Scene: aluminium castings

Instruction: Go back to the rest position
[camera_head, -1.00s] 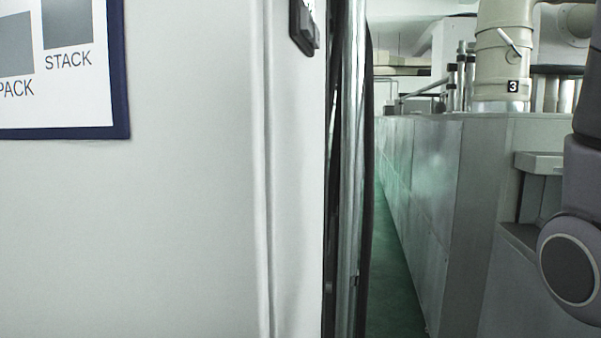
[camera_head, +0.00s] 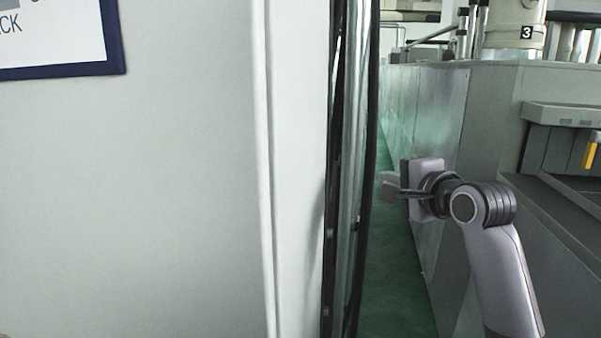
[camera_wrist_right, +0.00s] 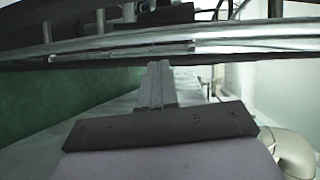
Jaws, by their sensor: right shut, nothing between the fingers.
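My right gripper (camera_head: 388,187) is in the right half of the head view, in front of the grey metal casing. Its arm comes up from the lower right and the fingers point left. The fingers are together with nothing between them. In the right wrist view the shut fingers (camera_wrist_right: 157,84) stand out from the dark gripper body, pointing toward a pale horizontal rail. I see no object in contact with the gripper. My left gripper is not in view.
A large white panel (camera_head: 170,200) with a framed sign (camera_head: 60,50) fills the left. Metal posts and a black cable (camera_head: 366,170) run along its right edge, close to my right gripper. Grey casings (camera_head: 425,115) line a green floor aisle (camera_head: 395,290). A pipe marked 3 (camera_head: 513,28) stands behind.

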